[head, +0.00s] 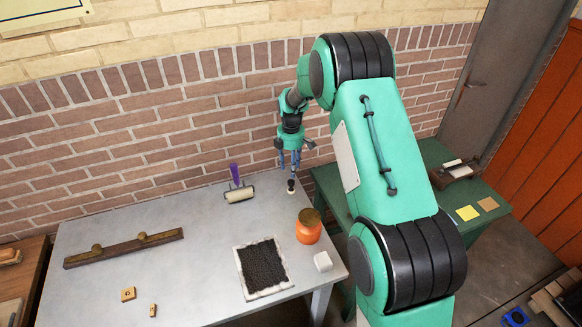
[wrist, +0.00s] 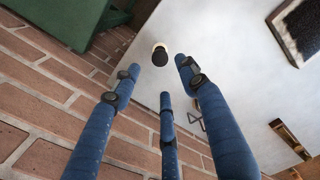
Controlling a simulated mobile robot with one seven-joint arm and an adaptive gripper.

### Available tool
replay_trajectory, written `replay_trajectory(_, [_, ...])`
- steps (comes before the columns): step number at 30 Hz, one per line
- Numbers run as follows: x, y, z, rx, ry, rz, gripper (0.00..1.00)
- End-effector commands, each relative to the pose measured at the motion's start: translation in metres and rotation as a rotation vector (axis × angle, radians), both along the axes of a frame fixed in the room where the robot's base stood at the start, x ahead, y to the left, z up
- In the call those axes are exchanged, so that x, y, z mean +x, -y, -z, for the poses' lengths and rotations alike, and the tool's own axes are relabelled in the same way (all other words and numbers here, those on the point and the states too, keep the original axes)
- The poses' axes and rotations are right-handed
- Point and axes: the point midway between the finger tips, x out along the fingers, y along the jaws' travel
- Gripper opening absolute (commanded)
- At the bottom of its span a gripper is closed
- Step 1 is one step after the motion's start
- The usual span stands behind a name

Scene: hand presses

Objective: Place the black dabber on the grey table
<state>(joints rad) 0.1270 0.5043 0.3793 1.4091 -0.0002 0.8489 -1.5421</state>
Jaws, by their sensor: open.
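The black dabber (head: 291,186) stands on the grey table (head: 190,230) near its back right corner, close to the brick wall. In the head view it has a dark top and a pale lower part. In the wrist view the dabber (wrist: 160,55) shows just beyond the fingertips, apart from them. My gripper (head: 290,160) points down above the dabber. Its blue fingers (wrist: 158,82) are spread open with nothing between them. The grey table also shows in the wrist view (wrist: 215,40).
A purple-handled roller (head: 239,190) lies left of the dabber. An orange jar (head: 308,228), a black-filled tray (head: 262,268) and a white block (head: 323,262) are nearer the front. A wooden bar (head: 123,247) lies at left. A green table (head: 440,190) stands at right. The table's middle is clear.

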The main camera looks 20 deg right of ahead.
Motion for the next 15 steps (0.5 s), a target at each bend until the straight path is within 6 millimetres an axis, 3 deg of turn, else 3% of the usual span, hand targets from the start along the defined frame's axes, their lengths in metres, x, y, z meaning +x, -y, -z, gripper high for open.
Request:
replay_trajectory(8, [0.000, 0.000, -0.002, 0.000, 0.002, 0.003, 0.43])
replay_trajectory(15, [-0.009, -0.006, -0.034, -0.003, 0.023, 0.054, 0.43])
